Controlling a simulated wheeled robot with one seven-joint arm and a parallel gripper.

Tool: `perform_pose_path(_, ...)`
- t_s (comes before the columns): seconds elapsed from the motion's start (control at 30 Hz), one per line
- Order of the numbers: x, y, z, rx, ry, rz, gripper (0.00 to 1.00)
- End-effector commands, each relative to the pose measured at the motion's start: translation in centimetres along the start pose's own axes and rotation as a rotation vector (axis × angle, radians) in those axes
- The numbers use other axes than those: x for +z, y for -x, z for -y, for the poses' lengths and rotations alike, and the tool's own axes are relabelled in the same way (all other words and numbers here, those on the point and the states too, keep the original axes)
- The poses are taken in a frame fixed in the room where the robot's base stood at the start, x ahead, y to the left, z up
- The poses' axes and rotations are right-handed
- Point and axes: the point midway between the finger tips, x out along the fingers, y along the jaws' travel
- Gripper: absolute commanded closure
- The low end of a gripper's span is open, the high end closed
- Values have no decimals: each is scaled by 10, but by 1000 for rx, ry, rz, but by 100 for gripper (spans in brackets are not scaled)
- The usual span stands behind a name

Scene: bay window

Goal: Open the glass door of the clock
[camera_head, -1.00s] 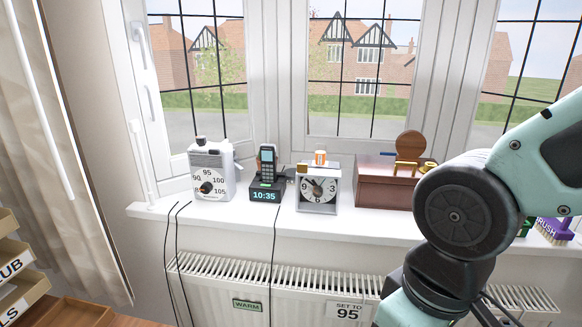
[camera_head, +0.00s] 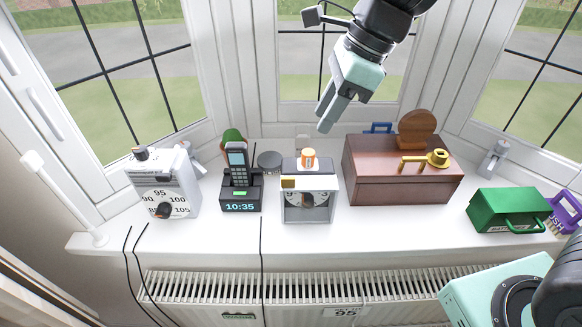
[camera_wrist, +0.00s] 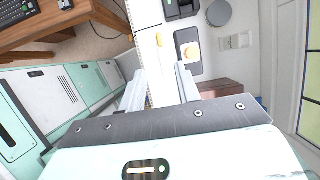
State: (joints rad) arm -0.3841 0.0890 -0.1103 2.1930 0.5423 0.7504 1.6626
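The clock (camera_head: 308,208) stands on the white windowsill, a small silver box with a white dial facing the room. A brass-coloured block (camera_head: 289,183) sits at its upper left front edge, and a small orange and white bottle (camera_head: 308,160) stands on top. The top edge hides the upper dial. I cannot tell the glass door from the case. My gripper (camera_head: 325,118) hangs above and behind the clock, apart from it, pointing down.
Left of the clock are a phone on its 10:35 base (camera_head: 240,190), a dark grey disc (camera_head: 269,161) and a white dial device (camera_head: 163,190). Right are a brown wooden box (camera_head: 395,185) with a brass key-like piece (camera_head: 425,160), and a green box (camera_head: 503,211). A radiator (camera_head: 200,285) is below.

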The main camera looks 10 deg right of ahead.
Motion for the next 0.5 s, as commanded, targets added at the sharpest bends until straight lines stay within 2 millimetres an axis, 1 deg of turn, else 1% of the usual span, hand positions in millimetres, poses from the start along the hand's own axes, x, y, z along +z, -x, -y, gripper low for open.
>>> perform_pose_path(0.03, 0, -10, -1, 6, 1, -3, 67)
perform_pose_path(0.5, -2, -109, -1, 4, 2, -5, 67)
